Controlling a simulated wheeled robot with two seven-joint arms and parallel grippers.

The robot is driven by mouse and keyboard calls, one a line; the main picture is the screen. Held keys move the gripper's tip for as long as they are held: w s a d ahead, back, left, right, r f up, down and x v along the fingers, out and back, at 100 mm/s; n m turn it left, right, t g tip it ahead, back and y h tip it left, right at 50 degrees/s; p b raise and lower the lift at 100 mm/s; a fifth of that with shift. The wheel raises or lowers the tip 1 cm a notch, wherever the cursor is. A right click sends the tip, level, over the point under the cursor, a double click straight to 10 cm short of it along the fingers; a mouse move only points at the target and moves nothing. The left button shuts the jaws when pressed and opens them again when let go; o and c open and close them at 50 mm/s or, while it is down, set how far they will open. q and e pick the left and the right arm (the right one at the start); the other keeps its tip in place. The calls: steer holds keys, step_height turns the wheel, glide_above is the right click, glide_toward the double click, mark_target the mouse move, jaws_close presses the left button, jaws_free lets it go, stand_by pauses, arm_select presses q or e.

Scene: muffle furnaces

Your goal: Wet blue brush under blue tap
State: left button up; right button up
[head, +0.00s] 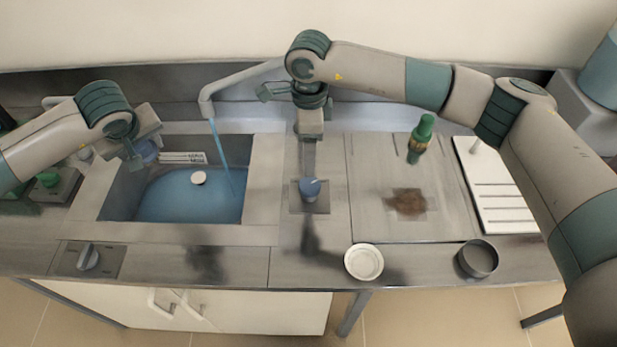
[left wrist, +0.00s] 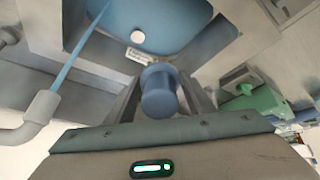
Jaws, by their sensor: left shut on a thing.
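My left gripper (head: 142,158) is over the left side of the sink. It is shut on a blue brush (left wrist: 160,92), whose rounded blue end shows between the fingers in the left wrist view; in the head view the brush (head: 148,151) is partly hidden by the gripper. The tap (head: 222,88) is grey and runs a thin blue stream (head: 222,155) into the sink's right part. The brush is left of the stream and apart from it. My right gripper (head: 308,160) points down above a blue knob (head: 310,189); its fingers show edge-on and their opening is unclear.
The sink (head: 120,185) holds blue water and a white round piece (head: 198,178). On the counter are a green-capped bottle (head: 421,138), a brown patch (head: 408,202), a white dish (head: 364,262), a grey bowl (head: 478,259) and a white slotted board (head: 503,210). Another knob (head: 88,258) is front left.

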mark_target(309, 184)
arm_select(q)
steer(key=shift+r, duration=0.35)
step_height(309, 184, up, 4)
steer(key=p, duration=0.4)
steer(key=shift+s+f, duration=0.1)
steer(key=shift+f, duration=0.1)
arm_select(e)
step_height(309, 184, down, 9)
steer(key=shift+s+f, duration=0.15)
steer(key=shift+f, duration=0.05)
arm_select(q)
steer(key=shift+r, duration=0.15)
arm_select(e)
steer(key=shift+f, duration=0.85)
steer(key=c, duration=1.1)
